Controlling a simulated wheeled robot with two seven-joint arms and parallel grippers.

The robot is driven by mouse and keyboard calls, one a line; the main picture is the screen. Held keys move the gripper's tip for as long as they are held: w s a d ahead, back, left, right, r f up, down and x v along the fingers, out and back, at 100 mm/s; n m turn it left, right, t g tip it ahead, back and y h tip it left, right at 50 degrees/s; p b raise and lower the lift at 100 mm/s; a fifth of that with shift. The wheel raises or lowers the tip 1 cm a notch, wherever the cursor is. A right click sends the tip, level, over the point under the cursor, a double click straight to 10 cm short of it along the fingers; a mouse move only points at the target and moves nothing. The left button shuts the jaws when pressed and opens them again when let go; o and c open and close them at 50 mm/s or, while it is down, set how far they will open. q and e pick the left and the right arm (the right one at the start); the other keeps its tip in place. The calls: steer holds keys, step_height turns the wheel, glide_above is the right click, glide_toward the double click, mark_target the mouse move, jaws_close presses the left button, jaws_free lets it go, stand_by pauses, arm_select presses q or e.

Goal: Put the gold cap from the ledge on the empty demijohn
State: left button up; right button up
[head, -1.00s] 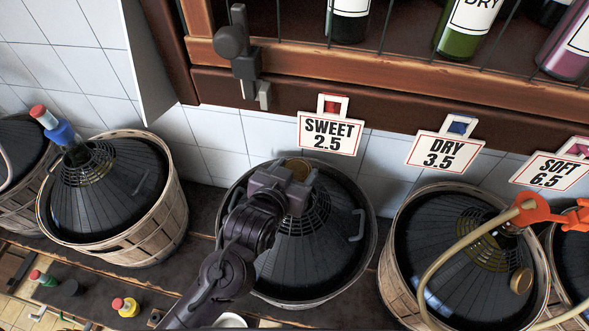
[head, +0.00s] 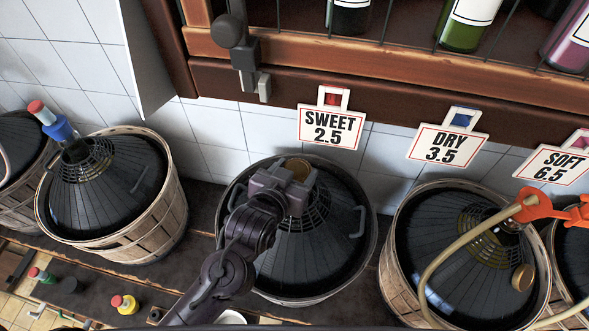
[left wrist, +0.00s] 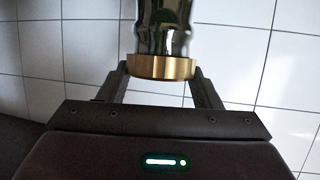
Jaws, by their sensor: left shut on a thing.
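My left gripper (head: 297,180) is over the top of the middle demijohn (head: 315,245), the dark one under the SWEET sign. It is shut on the gold cap (head: 298,166). In the left wrist view the gold cap (left wrist: 161,68) sits between the two fingers (left wrist: 161,78), in line with a glossy dark glass neck (left wrist: 164,28). Cap and neck look to be touching or nearly so; I cannot tell whether it is seated. My gripper and arm hide much of that demijohn's neck in the head view. My right gripper is not in view.
The left demijohn (head: 105,195) carries a blue and red fitting (head: 52,120). Small stoppers, one yellow (head: 125,304), lie on the ledge (head: 190,285).

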arm_select(q)
steer(key=shift+f+b, duration=0.35)
steer(key=shift+f, duration=0.45)
steer(key=o, duration=1)
steer(key=shift+s+a+r+p, duration=0.1)
steer(key=shift+s+r+p, duration=0.1)
steer(key=shift+s+p, duration=0.15)
steer(key=p+v, duration=0.2)
steer(key=v, duration=0.5)
